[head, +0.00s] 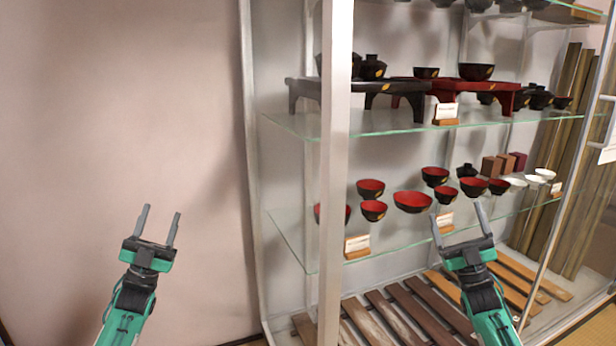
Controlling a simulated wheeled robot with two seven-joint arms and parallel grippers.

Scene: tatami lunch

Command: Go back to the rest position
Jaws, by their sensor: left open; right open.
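My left gripper (158,229) is at the lower left of the head view, pointing up, open and empty in front of the bare pink wall. My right gripper (459,225) is at the lower right, also pointing up, open and empty. In the picture it overlaps the glass display cabinet, just below the red-and-black bowls (412,202) on the lower glass shelf. I cannot tell how far it stands from the shelf. Neither gripper holds anything.
The cabinet's upright post (334,150) rises between my arms. Its upper glass shelf (390,124) bears a black tray table (330,84) and a red one (470,84). Wooden slats (405,308) lie at the bottom. The pink wall (120,120) on the left is bare.

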